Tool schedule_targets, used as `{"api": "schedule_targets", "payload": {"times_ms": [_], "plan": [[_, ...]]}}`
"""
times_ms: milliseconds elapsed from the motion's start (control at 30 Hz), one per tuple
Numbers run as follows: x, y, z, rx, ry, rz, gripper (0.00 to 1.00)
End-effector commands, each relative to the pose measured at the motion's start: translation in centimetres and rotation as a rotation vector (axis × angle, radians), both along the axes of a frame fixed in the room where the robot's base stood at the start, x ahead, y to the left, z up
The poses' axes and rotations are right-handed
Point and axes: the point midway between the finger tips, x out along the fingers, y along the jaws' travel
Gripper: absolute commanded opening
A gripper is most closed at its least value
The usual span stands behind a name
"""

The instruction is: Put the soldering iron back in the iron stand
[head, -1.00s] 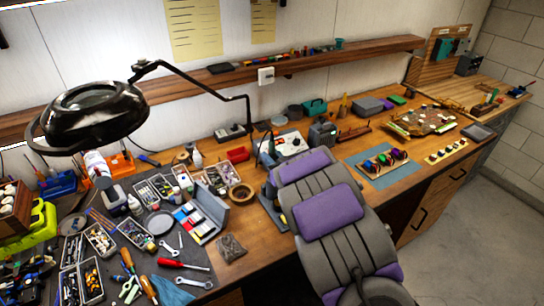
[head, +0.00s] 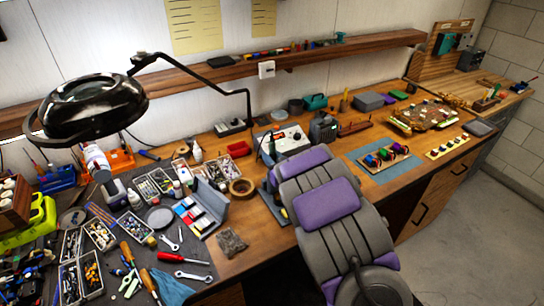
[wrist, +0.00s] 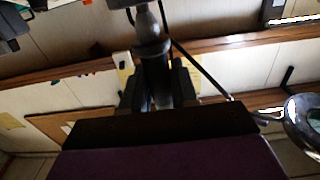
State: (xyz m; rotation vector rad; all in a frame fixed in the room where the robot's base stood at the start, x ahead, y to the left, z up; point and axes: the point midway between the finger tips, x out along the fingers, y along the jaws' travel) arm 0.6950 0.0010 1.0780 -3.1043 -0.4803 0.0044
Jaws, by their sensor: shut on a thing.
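My gripper (wrist: 158,88) shows in the wrist view, with dark fingers on both sides of a grey, tapered, upright shaft, which I take to be the soldering iron (wrist: 151,45). The gripper is shut on it. In the head view my grey and purple arm reaches over the bench and hides the gripper. A thin dark upright piece, possibly part of the iron (head: 272,146), shows just beyond the arm's far end. A blue-grey base with a yellowish spot, likely the iron stand (head: 273,203), sits left of the arm, partly hidden. Whether iron and stand touch cannot be told.
A soldering station (head: 291,139) stands behind the arm. A tape roll (head: 242,188) and an open grey case (head: 203,208) lie to the left. A magnifier lamp (head: 95,103) overhangs the cluttered left side. A blue mat (head: 391,178) with parts lies right.

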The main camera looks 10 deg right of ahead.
Motion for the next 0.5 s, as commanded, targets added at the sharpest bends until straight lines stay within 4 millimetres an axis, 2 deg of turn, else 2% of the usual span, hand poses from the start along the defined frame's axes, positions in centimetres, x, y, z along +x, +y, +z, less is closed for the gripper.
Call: {"api": "schedule_targets", "payload": {"times_ms": [500], "plan": [[0.0,0.1,-1.5,0.000,0.001,0.000,0.02]]}}
